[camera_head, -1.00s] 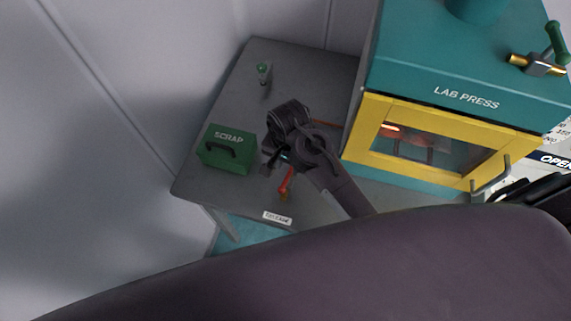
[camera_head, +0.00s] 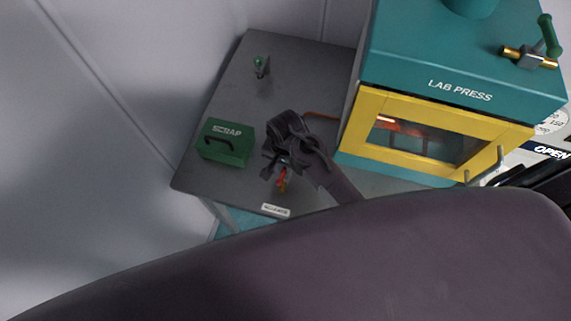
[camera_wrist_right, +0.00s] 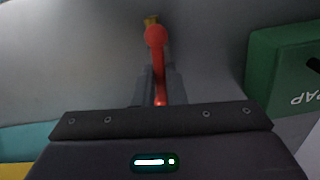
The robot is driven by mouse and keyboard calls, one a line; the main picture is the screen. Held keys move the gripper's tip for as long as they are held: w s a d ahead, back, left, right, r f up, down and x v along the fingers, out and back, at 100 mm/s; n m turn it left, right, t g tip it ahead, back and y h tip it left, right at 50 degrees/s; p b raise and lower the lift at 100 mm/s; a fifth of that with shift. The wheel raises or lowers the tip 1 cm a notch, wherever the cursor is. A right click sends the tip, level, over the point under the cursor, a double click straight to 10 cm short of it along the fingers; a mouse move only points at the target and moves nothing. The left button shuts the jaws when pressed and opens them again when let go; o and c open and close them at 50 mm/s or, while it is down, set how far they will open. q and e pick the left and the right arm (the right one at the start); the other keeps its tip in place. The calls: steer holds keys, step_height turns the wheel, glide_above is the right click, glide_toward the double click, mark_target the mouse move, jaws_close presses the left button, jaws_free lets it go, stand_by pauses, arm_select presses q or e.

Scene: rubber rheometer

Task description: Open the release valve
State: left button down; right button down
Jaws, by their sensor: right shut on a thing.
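A red lever (camera_head: 281,183) with a round knob and a brass-coloured part stands at the front of the grey side table, just behind a small white label (camera_head: 276,211) too blurred to read. My right gripper (camera_head: 279,168) is over it and hides much of it. In the right wrist view the red lever (camera_wrist_right: 156,40) runs down between the two fingers (camera_wrist_right: 160,88), which are shut on it. A second valve (camera_head: 530,55), with brass ends and a green handle, sits on top of the teal lab press (camera_head: 455,60). My left gripper is not in view.
A green SCRAP box (camera_head: 226,144) stands left of my right gripper; it also shows in the right wrist view (camera_wrist_right: 275,70). The yellow press door (camera_head: 365,115) is at the right. The grey table (camera_head: 300,70) is clear at the back.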

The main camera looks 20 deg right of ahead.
mark_target(285, 169)
steer(key=shift+n, duration=0.9)
steer(key=c, duration=1.5)
jaws_free()
step_height(285, 169, up, 7)
steer(key=shift+f+b, duration=0.1)
steer(key=shift+b, duration=0.9)
steer(key=shift+r, duration=0.5)
